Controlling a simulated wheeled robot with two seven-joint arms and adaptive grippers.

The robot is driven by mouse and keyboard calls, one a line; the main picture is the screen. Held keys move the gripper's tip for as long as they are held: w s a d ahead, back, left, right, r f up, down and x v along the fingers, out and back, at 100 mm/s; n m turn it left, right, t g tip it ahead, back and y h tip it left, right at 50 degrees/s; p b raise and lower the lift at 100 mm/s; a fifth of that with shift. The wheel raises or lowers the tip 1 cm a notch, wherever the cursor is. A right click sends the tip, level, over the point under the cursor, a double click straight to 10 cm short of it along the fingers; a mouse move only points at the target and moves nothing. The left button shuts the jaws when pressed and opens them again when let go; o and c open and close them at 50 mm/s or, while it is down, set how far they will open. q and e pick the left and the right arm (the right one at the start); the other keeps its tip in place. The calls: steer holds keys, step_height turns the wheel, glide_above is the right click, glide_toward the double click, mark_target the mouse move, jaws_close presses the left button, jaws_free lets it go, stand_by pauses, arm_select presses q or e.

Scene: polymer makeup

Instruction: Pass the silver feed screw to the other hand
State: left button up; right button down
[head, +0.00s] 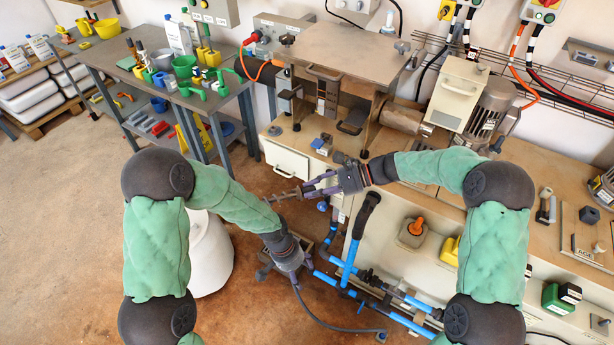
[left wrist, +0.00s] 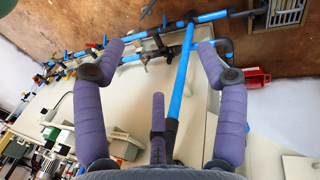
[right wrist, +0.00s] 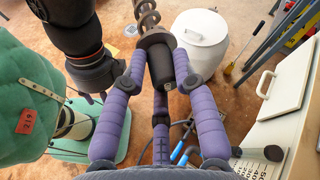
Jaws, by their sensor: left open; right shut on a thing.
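The silver feed screw (head: 284,196) sticks out to the left from my right gripper (head: 322,184) in the head view. In the right wrist view its spiral (right wrist: 147,14) points away at the top, behind a round flange, and its dark end (right wrist: 160,72) lies between the fingers of my right gripper (right wrist: 160,58), which is shut on it. My left gripper (head: 287,270) is below the screw, pointing down and apart from it. In the left wrist view my left gripper (left wrist: 160,50) has its fingers spread and nothing between them.
A white barrel (head: 211,258) stands on the floor left of my left gripper. Blue pipes (head: 350,262) run just right of it and show beyond its fingers (left wrist: 184,75). The machine bench (head: 280,140) lies behind my right gripper. A grey tool table (head: 222,95) stands at back left.

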arm_select(q)
steer(key=w+d+r+m+y, duration=0.2)
steer(key=w+d+r+m, duration=0.1)
steer(key=r, duration=0.6)
steer(key=w+d+r+m+y, duration=0.1)
steer(key=w+d+r+m, duration=0.15)
steer(key=r, duration=0.55)
steer(key=m+t+y, duration=0.3)
steer(key=m+y, duration=0.1)
steer(key=y, duration=0.1)
glide_toward(287, 198)
steer(key=shift+n, duration=0.25)
steer(key=x, duration=1)
steer(key=c, duration=1.3)
jaws_close()
arm_select(e)
steer(key=c, duration=0.9)
jaws_free()
